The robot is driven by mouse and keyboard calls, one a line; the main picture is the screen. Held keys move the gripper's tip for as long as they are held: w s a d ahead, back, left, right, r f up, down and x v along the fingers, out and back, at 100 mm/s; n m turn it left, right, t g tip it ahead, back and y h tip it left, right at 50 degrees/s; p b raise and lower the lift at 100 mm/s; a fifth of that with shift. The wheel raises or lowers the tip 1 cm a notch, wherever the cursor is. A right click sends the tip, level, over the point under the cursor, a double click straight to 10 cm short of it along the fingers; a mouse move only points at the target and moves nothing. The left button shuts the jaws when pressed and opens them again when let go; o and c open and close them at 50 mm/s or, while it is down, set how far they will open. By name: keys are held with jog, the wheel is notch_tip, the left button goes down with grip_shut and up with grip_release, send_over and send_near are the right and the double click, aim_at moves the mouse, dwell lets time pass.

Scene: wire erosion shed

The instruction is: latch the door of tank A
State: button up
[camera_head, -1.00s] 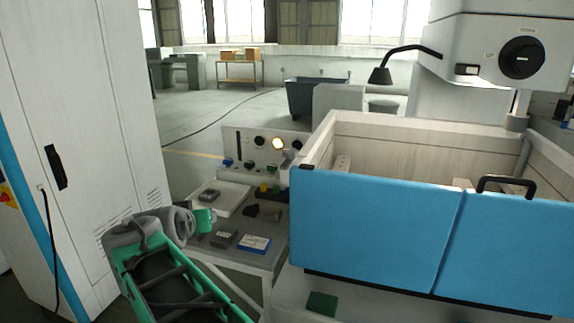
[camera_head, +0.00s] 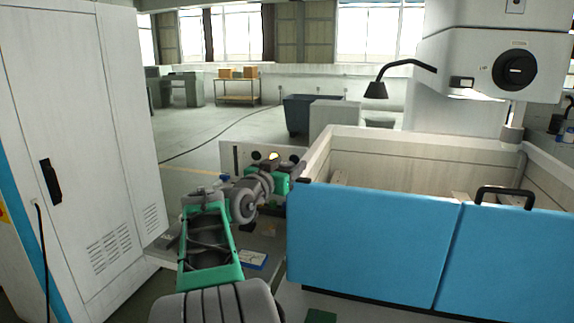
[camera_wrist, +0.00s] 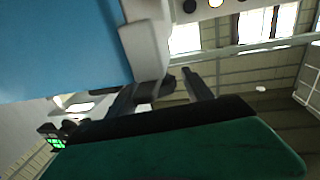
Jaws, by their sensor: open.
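The tank (camera_head: 420,160) stands at the right in the head view, with a blue front door (camera_head: 370,240); no letter label is readable. The door looks closed against the tank front. My gripper (camera_head: 296,180) is at the tank's left front corner, its fingers small and partly hidden there. In the wrist view my gripper (camera_wrist: 160,84) is open, two dark fingers apart. A small dark part, perhaps the latch, shows between them, below the pale tank corner (camera_wrist: 147,40). I cannot tell whether it is touched. The blue door (camera_wrist: 60,45) also fills the wrist view's upper left.
A control panel (camera_head: 240,155) and a bench with a blue-and-white box (camera_head: 253,260) stand behind and below my arm. A tall white cabinet (camera_head: 85,150) is at the left. A black handle (camera_head: 505,193) sits on the right blue panel. Open floor lies beyond.

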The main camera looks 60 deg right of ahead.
grip_shut()
dwell(0.5)
jog(key=shift+f+t+b, duration=0.1)
jog(key=shift+t+b, duration=0.2)
jog(key=shift+b, duration=0.05)
jog(key=n+t+b, duration=0.2)
jog(key=t, duration=0.1)
jog(key=n+t+b, duration=0.1)
jog(key=shift+s+f+t+y, duration=0.2)
jog(key=shift+s+t+y, duration=0.1)
jog(key=shift+y, duration=0.1)
jog(key=n+t+y+b, duration=0.1)
jog(key=n+t+b, duration=0.1)
jog(key=n+t, duration=0.1)
jog(key=shift+d+t+y, duration=0.1)
jog(key=shift+t+y, duration=0.3)
jog(key=shift+t, duration=0.1)
jog(key=n+t+y, duration=0.3)
jog(key=t, duration=0.1)
jog(key=shift+w+r+n, duration=0.15)
jog(key=shift+r+n, duration=0.1)
jog(key=shift+n, duration=0.05)
jog(key=shift+w+n+t+y+p, duration=0.15)
jog(key=shift+n+t+y+p, duration=0.6)
jog(key=shift+n+t+y, duration=0.95)
jog(key=shift+g+y, duration=0.3)
jog(key=shift+y, duration=0.1)
